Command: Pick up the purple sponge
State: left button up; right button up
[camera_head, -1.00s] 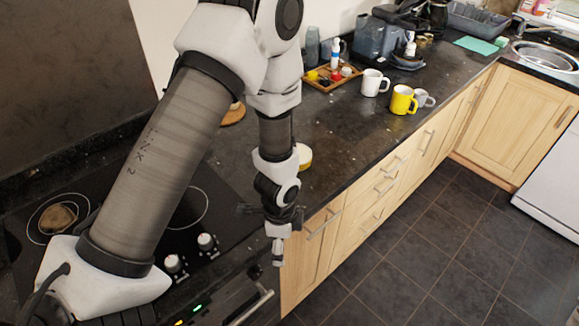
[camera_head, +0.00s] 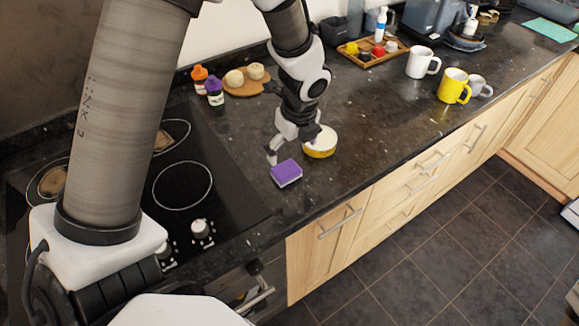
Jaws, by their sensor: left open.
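The purple sponge (camera_head: 287,172) lies flat on the dark countertop, close to the right edge of the black cooktop. Its top is purple and its lower side is pale. My left gripper (camera_head: 284,152) hangs above the counter just behind the sponge, with its fingers pointing down. It is open and appears empty. I cannot tell exactly how high its fingertips are above the counter. My right gripper is not in the picture.
A yellow and white bowl (camera_head: 320,143) stands right beside the gripper. Two bottles (camera_head: 214,92) and a round wooden board (camera_head: 246,87) are behind. White (camera_head: 422,62) and yellow (camera_head: 453,86) mugs stand farther right. The counter between is clear.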

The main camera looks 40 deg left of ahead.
aim_at(287, 169)
pick_arm(q)
jog(key=f, duration=0.1)
jog(key=a+f, duration=0.1)
jog(key=f, duration=0.1)
jog(key=a+f, duration=0.1)
jog(key=shift+w+a+f, duration=0.1)
jog(key=shift+w+f, duration=0.05)
jog(key=shift+w, duration=0.25)
jog(key=f, duration=0.1)
jog(key=f+b, duration=0.1)
jog(key=f, duration=0.1)
jog(key=shift+s+d+f, duration=0.3)
jog(key=shift+s+f, duration=0.05)
jog(key=shift+f, duration=0.05)
jog(key=shift+f+b, duration=0.3)
jog(key=shift+w+a+f, duration=0.15)
jog(key=shift+w+a, duration=0.05)
jog(key=shift+a, duration=0.1)
jog(key=shift+s+d, duration=0.1)
jog(key=shift+d, duration=0.05)
jog(key=c, duration=0.9)
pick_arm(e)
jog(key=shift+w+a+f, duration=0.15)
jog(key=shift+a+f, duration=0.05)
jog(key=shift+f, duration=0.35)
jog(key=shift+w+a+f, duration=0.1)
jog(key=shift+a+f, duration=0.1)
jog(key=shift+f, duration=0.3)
